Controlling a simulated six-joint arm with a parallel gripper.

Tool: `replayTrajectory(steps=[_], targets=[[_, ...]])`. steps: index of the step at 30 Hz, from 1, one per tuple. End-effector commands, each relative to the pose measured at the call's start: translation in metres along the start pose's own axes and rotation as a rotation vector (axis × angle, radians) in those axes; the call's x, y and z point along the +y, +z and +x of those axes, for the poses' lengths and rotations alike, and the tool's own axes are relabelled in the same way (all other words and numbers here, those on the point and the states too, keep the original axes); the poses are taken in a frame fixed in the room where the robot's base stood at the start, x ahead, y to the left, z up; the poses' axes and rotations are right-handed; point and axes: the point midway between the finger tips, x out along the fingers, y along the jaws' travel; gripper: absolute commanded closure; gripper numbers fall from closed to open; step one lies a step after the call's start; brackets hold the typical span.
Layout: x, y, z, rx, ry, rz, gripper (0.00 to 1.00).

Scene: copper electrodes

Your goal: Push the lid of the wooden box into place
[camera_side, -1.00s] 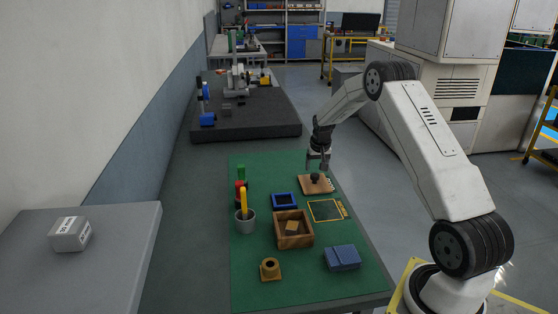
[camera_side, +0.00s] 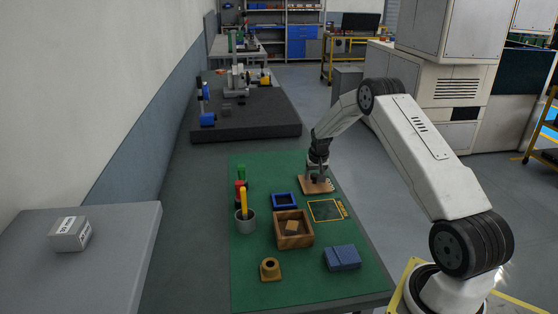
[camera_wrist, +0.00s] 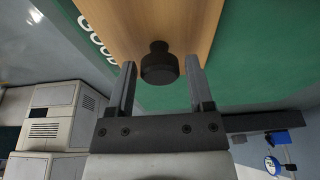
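The lid is a flat light-wood plate (camera_side: 308,187) with a dark round knob (camera_wrist: 159,66). It lies on the green mat, apart from the box and behind it in the side view. My gripper (camera_wrist: 161,70) is low over the lid, with one finger on each side of the knob. Small gaps show between the fingers and the knob, so it is open. The side view also shows my gripper (camera_side: 317,176) there. The wooden box (camera_side: 296,243) stands open-topped on the mat, with a small wooden block (camera_side: 292,225) inside.
Red and green pieces stand behind the cup.

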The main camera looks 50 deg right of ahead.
Motion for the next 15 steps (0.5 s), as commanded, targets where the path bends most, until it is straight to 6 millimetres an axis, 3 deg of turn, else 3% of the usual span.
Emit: replayTrajectory(steps=[1, 3, 6, 15], targets=[[0.0, 0.0001, 0.0, 0.0, 0.0, 0.0, 0.52], [0.0, 0.0001, -0.0001, 0.0, 0.0, 0.0, 0.74], [0.0, 0.0001, -0.0001, 0.0, 0.0, 0.0, 1.0], [0.0, -0.0006, -0.0013, 0.001, 0.0, 0.0, 1.0]])
